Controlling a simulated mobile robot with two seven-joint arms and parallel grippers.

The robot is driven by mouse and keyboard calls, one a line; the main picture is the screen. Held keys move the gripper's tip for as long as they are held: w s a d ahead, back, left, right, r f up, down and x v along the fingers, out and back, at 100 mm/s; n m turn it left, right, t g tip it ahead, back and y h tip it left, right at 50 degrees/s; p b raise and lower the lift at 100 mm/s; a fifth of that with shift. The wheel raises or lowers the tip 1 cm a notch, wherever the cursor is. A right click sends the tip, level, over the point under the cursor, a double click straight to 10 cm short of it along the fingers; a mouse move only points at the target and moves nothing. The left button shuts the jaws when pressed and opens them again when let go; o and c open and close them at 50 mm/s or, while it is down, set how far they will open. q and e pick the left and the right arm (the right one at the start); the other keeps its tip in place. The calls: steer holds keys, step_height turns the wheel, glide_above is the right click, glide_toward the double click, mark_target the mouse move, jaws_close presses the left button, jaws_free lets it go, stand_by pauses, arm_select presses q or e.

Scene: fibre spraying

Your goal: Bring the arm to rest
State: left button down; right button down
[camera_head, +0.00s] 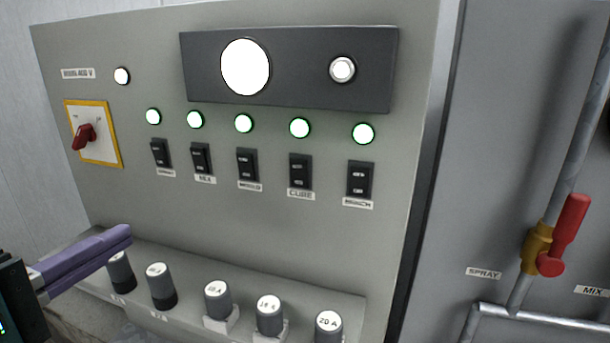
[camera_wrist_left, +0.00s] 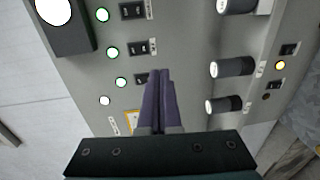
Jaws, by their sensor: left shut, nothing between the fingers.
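My left gripper (camera_head: 128,235) comes in from the lower left in the head view, its purple fingers shut and empty in front of the lower left of the control panel (camera_head: 270,225). In the left wrist view the shut fingers (camera_wrist_left: 160,75) point at the panel between the rocker switches and the fuse knobs. I cannot tell how far the tips stand from the panel face. My right gripper shows in neither view.
The panel has a red rotary switch (camera_head: 84,137), several black rocker switches (camera_head: 247,165) under lit green lamps, and several grey fuse knobs (camera_head: 217,300) on a lower ledge. A red-handled valve (camera_head: 570,232) on a pipe stands at the right.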

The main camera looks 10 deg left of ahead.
arm_select(q)
steer(key=s+d+f+m+g+h, duration=0.1)
steer(key=s+d+f+m+g, duration=0.25)
steer(key=d+m, duration=0.2)
steer(key=s+d+f+m+g+h, duration=0.1)
steer(key=s+d+f+m+g, duration=0.25)
steer(key=d+m, duration=0.2)
steer(key=s+a+f+m+g+y, duration=0.1)
steer(key=s+m+g+y, duration=0.2)
steer(key=s+m+g, duration=0.45)
step_height(320, 180, up, 13)
steer(key=s+t+p, duration=0.1)
steer(key=s+p, duration=0.2)
steer(key=p, duration=0.9)
steer(key=shift+a+f+p, duration=0.2)
steer(key=shift+a+p, duration=0.05)
steer(key=shift+p, duration=0.1)
steer(key=shift+m, duration=0.25)
